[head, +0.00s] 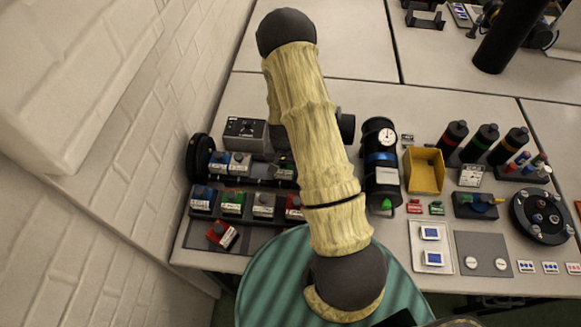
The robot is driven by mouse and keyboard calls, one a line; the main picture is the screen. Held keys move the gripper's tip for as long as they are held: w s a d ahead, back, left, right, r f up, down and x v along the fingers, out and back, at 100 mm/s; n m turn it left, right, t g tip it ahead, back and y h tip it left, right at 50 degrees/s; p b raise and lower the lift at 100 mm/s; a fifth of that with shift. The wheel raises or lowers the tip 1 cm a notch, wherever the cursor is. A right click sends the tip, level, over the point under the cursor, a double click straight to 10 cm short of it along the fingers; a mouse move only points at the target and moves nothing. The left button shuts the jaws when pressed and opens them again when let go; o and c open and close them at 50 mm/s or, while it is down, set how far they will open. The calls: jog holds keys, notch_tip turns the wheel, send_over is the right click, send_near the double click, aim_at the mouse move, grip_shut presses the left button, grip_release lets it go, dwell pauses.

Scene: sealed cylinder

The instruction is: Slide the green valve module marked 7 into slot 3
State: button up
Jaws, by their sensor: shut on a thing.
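My gripper does not show; my pale yellow, dark-jointed arm crosses the middle of the picture and covers part of the bench behind it. A green module (232,203) sits in the front row of a dark rack at the left, between a blue module (203,198) and a grey module (264,205). A red module (294,207) is at the right of that row, partly behind my arm. The back row holds a blue module (218,161) and a grey module (240,164); its right part is partly hidden. Module marks and slot numbers are too small to read.
A red module (222,235) sits tilted in front of the rack. A black cylinder with a gauge (380,150) stands right of my arm, beside a yellow bin (425,171). A black round carousel (541,216) is at the far right. A brick wall (110,140) borders the left.

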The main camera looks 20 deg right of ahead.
jog(key=shift+w+a, duration=0.45)
jog(key=shift+a, duration=0.3)
jog(key=shift+w+a, duration=0.4)
jog(key=shift+a, duration=0.4)
jog(key=shift+w+a, duration=0.45)
jog(key=shift+a, duration=0.3)
jog(key=o, duration=1.3)
notch_tip(320, 180, up, 7)
jog(key=p, duration=0.4)
jog(key=shift+p, duration=0.35)
jog(key=shift+r, duration=0.1)
